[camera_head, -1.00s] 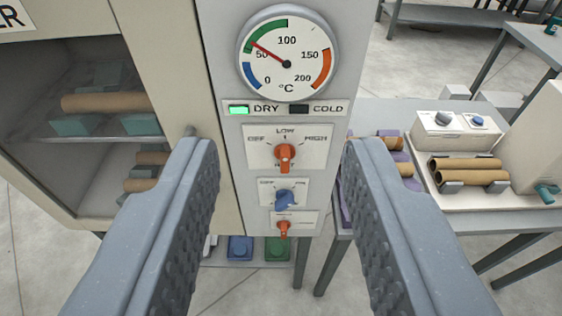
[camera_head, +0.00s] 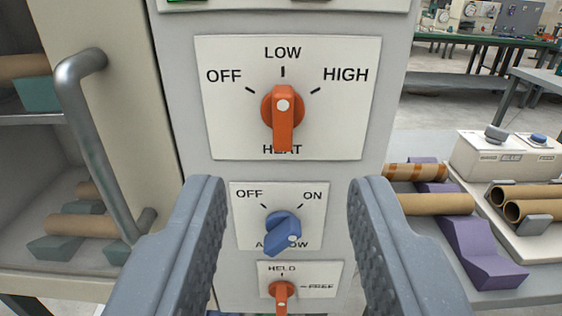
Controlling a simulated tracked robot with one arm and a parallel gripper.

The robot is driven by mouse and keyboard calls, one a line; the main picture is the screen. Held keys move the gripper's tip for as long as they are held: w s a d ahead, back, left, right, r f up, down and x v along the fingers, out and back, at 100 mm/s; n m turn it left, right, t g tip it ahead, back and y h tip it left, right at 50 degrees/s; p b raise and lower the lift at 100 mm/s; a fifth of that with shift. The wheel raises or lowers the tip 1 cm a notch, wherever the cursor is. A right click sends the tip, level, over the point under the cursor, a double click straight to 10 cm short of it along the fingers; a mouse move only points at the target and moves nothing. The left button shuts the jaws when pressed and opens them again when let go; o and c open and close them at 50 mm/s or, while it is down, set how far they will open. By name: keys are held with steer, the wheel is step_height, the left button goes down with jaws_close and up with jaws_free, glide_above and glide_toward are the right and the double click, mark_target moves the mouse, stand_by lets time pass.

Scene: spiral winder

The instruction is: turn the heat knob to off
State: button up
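The heat knob (camera_head: 283,122) is orange with a white dot. It sits on a white plate (camera_head: 340,130) marked OFF at left, LOW at top and HIGH at right, with HEAT below. Its bar stands upright, in line with the LOW mark. My gripper (camera_head: 288,188) is open and empty. Its two fingers are wide apart at lower left and lower right, lower in the picture than the heat knob, one on either side of the blue airflow knob (camera_head: 283,230). No contact with the heat knob shows.
A smaller orange knob (camera_head: 281,291) sits below, by HELD and FREE. A cabinet door handle (camera_head: 88,140) sticks out at left. At right, a table holds brown tubes (camera_head: 430,204), a purple cradle (camera_head: 470,245) and a white device (camera_head: 510,160).

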mark_target(282, 101)
steer(key=w+b, duration=0.1)
steer(key=w, duration=0.3)
steer(key=w+f, duration=0.1)
steer(key=w, duration=0.4)
steer(key=w+b, duration=0.1)
steer(key=w, duration=0.3)
steer(key=shift+w+f+b, duration=0.15)
steer(key=shift+w+b, duration=0.15)
steer(key=shift+w, duration=0.1)
jaws_close()
